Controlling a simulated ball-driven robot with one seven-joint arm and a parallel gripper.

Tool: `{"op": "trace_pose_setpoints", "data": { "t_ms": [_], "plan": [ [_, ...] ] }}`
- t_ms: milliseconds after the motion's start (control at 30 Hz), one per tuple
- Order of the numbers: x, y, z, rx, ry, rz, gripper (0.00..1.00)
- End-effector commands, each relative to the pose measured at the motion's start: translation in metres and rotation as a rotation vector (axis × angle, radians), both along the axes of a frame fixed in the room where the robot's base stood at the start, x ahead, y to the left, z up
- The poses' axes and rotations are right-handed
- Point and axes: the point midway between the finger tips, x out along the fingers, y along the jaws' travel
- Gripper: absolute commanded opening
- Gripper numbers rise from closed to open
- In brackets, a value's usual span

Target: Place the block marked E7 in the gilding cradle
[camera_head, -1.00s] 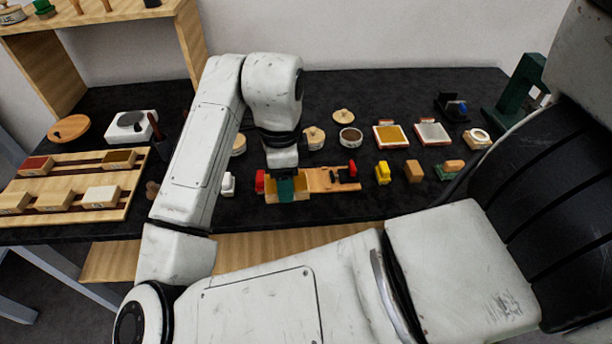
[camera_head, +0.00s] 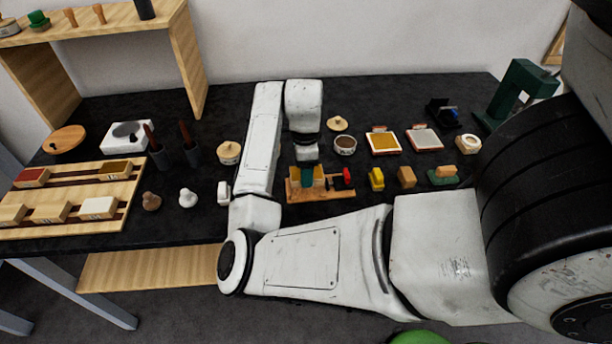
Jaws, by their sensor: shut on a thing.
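My gripper (camera_head: 307,176) is at the left part of the wooden cradle (camera_head: 307,196). A green finger is in front of a tan block (camera_head: 319,178), and my gripper is shut on this block. The block shows on both sides of the finger. No marking can be read on it, so I cannot confirm it is E7. It is over or in the cradle; I cannot tell whether it rests on the base. A red part (camera_head: 347,175) with a black piece shows at the cradle's right end. My arm hides what is just left of the cradle.
A wooden rack (camera_head: 75,191) with several labelled blocks lies at the left. A yellow block (camera_head: 376,179), a brown block (camera_head: 407,177) and a green-based piece (camera_head: 442,175) stand right of the cradle. A dark bowl (camera_head: 345,145) and two pads are behind.

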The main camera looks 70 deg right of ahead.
Motion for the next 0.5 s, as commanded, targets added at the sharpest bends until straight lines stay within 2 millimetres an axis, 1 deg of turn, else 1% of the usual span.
{"op": "trace_pose_setpoints", "data": {
  "t_ms": [133,300,400,500],
  "plan": [
    [-0.001,-0.007,-0.011,0.002,0.001,-0.001,0.28],
    [0.0,-0.006,-0.032,0.002,0.001,0.001,0.28],
    [0.0,-0.006,-0.038,0.001,0.0,-0.001,0.28],
    [0.0,-0.006,-0.039,0.0,0.0,-0.002,0.28]
  ]
}}
